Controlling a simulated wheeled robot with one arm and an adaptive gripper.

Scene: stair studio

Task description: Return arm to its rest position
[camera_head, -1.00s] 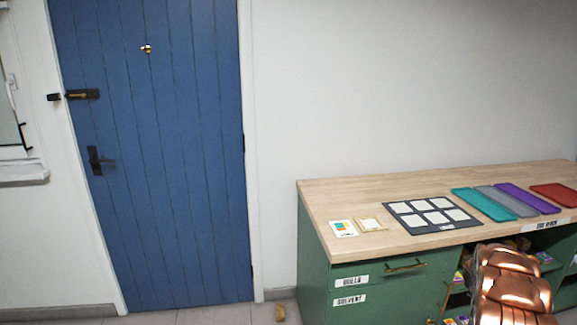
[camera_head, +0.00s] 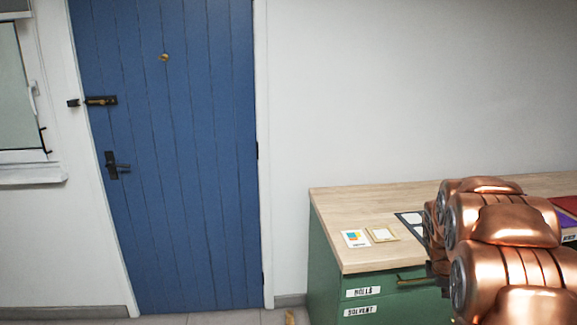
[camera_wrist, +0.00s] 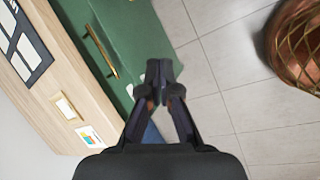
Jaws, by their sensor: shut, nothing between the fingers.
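My gripper (camera_wrist: 159,72) shows in the wrist view with its dark fingers shut together and nothing between them. It hangs above the floor beside the front of the green cabinet (camera_wrist: 124,40). In the head view my copper arm is at the right, in front of the cabinet (camera_head: 336,280), and hides much of the worktop (camera_head: 345,210). The gripper itself cannot be made out in the head view.
A colourful card (camera_head: 355,239) and a small framed card (camera_head: 381,234) lie on the worktop, next to a dark sample board (camera_head: 408,218). A blue door (camera_head: 165,150) with a black handle (camera_head: 114,166) is at the left. Tiled floor (camera_wrist: 230,90) is clear beside the cabinet.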

